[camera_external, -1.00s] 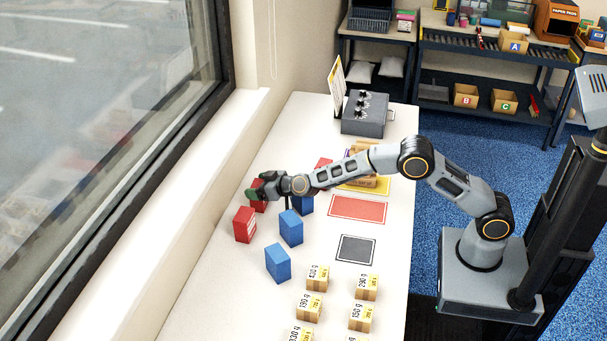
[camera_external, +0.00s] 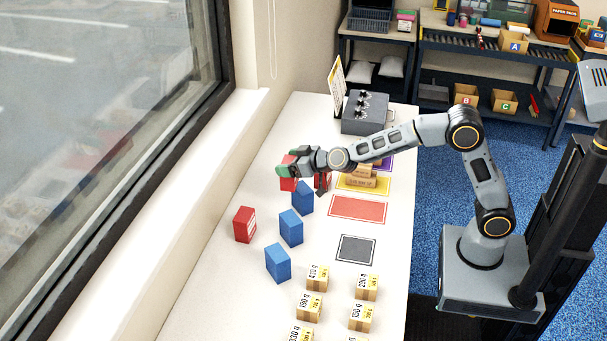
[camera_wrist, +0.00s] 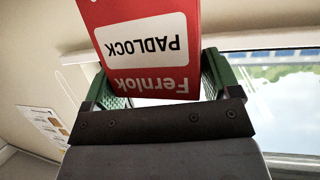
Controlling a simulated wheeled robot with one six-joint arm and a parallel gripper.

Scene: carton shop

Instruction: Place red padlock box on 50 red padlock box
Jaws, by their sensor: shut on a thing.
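My gripper (camera_external: 286,172) is shut on a red padlock box (camera_external: 288,184) and holds it up over the far part of the white table. In the wrist view the held box (camera_wrist: 150,45) reads "Fernlok PADLOCK" upside down, between the green fingers (camera_wrist: 160,80). A second red box (camera_external: 244,225) stands on the table near the window ledge. Another red thing (camera_external: 322,183) shows partly behind my wrist; most of it is hidden. A red mat (camera_external: 358,208) lies bare on the table's right side. I cannot make out any "50" mark.
Blue boxes (camera_external: 291,228) stand in a row left of the mat. A yellow mat (camera_external: 377,184) bears brown packs (camera_external: 360,177). A dark grey mat (camera_external: 356,249) is bare. Labelled weight blocks (camera_external: 317,279) fill the near end. A grey box with knobs (camera_external: 365,113) stands at the back.

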